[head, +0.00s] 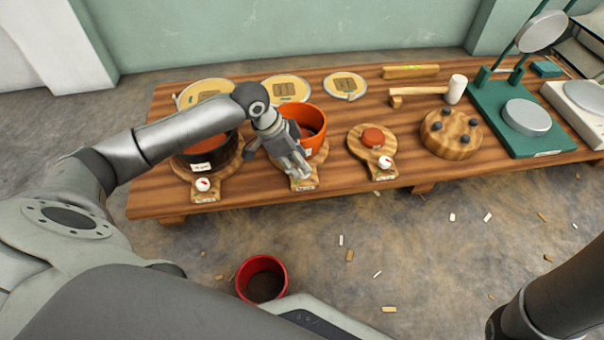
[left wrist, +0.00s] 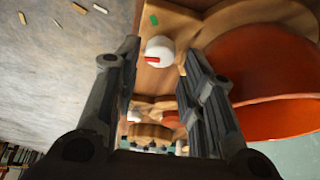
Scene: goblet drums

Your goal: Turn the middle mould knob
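The middle mould is an orange bowl (head: 309,124) on a wooden paddle-shaped board. My left gripper (head: 300,170) is over the front end of that board and hides its knob in the head view. In the left wrist view, the white middle knob (left wrist: 158,54) with a red mark shows between my two spread fingers, beside the orange bowl (left wrist: 262,85). The gripper is open and the knob is not gripped; I cannot tell whether a finger touches it. My right gripper is out of view.
Similar knobs stand on the left mould's board (head: 203,184) and the right one (head: 385,162). A mallet (head: 456,89), a pegged wooden block (head: 451,134) and a green press (head: 489,98) stand to the right. A red bucket (head: 262,279) is on the floor.

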